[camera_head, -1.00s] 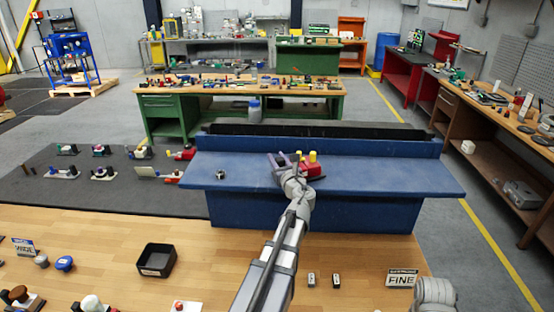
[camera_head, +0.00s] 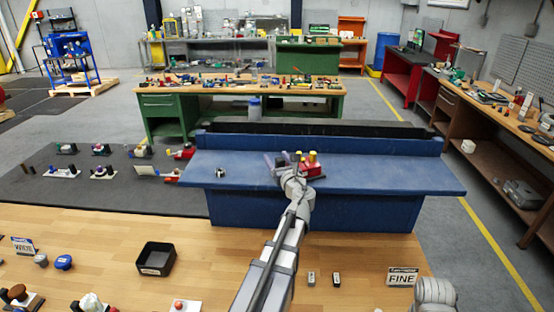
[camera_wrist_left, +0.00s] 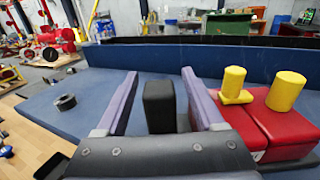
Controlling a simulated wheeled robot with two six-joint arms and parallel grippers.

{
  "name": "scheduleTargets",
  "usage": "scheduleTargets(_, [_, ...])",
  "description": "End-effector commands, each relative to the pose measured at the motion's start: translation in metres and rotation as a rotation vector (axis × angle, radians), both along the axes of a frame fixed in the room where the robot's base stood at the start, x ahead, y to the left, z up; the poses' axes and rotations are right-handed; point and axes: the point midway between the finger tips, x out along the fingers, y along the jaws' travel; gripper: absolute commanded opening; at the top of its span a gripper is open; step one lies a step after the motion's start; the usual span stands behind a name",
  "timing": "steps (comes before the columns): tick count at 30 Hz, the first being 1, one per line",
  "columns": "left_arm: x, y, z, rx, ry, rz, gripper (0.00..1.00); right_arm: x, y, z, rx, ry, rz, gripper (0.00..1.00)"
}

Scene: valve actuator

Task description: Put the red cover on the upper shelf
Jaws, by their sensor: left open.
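Red blocks with yellow cylindrical knobs on top stand on the blue bench (camera_head: 400,174); they show in the head view (camera_head: 314,170) and at the right of the left wrist view (camera_wrist_left: 290,132). I cannot tell which part is the red cover. My left gripper (camera_head: 283,159) is open just left of them, its right finger close beside the nearer red block. An upright black block (camera_wrist_left: 160,105) stands between its two fingers (camera_wrist_left: 158,100), with gaps on both sides. The raised blue ledge (camera_head: 395,147) runs along the back of the bench.
A wooden table with a black tray (camera_head: 156,258) is in front. The bench's right half is clear.

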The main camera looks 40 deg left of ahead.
Motion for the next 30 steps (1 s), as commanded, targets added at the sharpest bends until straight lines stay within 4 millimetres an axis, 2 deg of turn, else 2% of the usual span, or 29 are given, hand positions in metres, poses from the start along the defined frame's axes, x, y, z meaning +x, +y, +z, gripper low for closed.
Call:
scheduleTargets(15, [-0.042, -0.056, 0.0, 0.0, 0.0, -0.002, 0.7, 0.0, 0.0, 0.0, 0.0, 0.0, 0.0, 0.0])
scheduleTargets(30, [-0.046, -0.063, 0.0, 0.0, 0.0, 0.0, 0.7, 0.0, 0.0, 0.0, 0.0, 0.0, 0.0, 0.0])
